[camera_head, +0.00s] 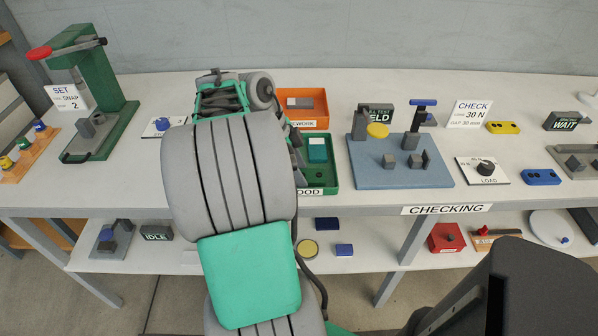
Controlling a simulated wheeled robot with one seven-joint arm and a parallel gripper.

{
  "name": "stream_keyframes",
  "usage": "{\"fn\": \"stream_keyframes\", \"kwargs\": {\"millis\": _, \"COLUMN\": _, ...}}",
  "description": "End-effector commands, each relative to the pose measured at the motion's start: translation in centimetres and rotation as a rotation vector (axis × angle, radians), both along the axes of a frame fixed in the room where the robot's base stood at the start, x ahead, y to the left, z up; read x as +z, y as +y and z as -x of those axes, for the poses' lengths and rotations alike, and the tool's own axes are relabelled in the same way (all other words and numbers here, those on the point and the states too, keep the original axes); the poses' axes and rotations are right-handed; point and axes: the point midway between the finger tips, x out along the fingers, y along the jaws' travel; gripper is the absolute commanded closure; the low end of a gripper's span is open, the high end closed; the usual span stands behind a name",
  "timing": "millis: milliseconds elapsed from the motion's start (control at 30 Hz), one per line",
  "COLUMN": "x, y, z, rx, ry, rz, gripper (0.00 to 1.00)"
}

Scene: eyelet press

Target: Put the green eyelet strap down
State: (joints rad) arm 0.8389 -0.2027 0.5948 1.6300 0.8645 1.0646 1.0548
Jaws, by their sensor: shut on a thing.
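My arm rises through the middle of the view and bends over at the bench. Only a dark edge of my gripper (297,155) shows to the right of the arm, at the green tray; its fingertips are hidden. The green tray (331,172), with a label ending in "OOD", stands on the bench, partly behind my arm. A teal-green piece (317,150), which looks like the green eyelet strap, shows inside the tray's outline beside my gripper. I cannot tell whether it touches the tray floor.
An orange tray (321,104) with a grey piece stands behind. The blue checking fixture (400,176) is close on the right, with yellow (503,127) and blue (541,177) straps beyond. A green press (105,100) stands at left. A shelf below holds several small items.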

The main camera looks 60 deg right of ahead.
Motion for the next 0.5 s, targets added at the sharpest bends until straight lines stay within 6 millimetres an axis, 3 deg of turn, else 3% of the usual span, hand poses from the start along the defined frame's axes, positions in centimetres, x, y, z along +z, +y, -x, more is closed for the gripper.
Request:
{"fn": "stream_keyframes", "kwargs": {"millis": 267, "x": -0.36, "y": 0.01, "z": 0.00, "rx": 0.000, "ry": 0.000, "rz": 0.000, "gripper": 0.94}}
{"fn": "stream_keyframes", "kwargs": {"millis": 300, "x": -0.27, "y": 0.01, "z": 0.01, "rx": 0.000, "ry": 0.000, "rz": 0.000, "gripper": 0.54}}
{"fn": "stream_keyframes", "kwargs": {"millis": 400, "x": -0.19, "y": 0.01, "z": 0.01, "rx": 0.000, "ry": 0.000, "rz": 0.000, "gripper": 0.46}}
{"fn": "stream_keyframes", "kwargs": {"millis": 500, "x": -0.18, "y": 0.00, "z": 0.01, "rx": 0.000, "ry": 0.000, "rz": 0.000, "gripper": 0.46}}
